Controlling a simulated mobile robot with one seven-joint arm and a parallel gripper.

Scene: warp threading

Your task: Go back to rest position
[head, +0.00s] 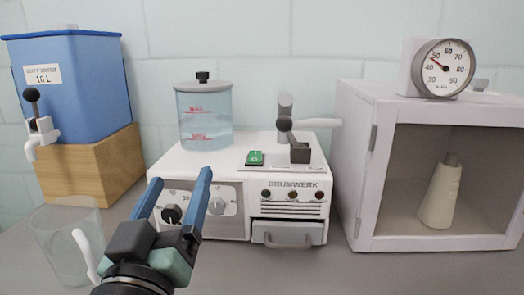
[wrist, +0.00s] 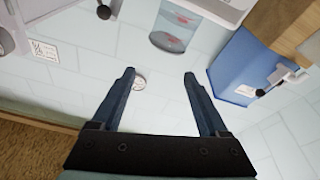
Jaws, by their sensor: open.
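My gripper (head: 180,180) is open and empty, its two blue fingers pointing up in front of the left part of the white machine (head: 290,222). In the head view the fingers overlap the dial panel, with a black knob (head: 172,214) showing between them. In the wrist view the spread fingers (wrist: 159,73) have nothing between them but the pale tiled wall and a small round object (wrist: 139,82), too small to make out. I cannot tell from the head view whether the fingers touch the machine; they seem apart from it.
A clear jug (head: 60,245) stands left of my gripper. A blue water tank (head: 75,85) sits on a wooden block (head: 95,170) behind it. A clear reservoir (head: 204,115) tops the machine. An open-fronted white cabinet (head: 362,190) holding a beige bottle (head: 440,195) stands right, under a dial gauge (head: 444,68).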

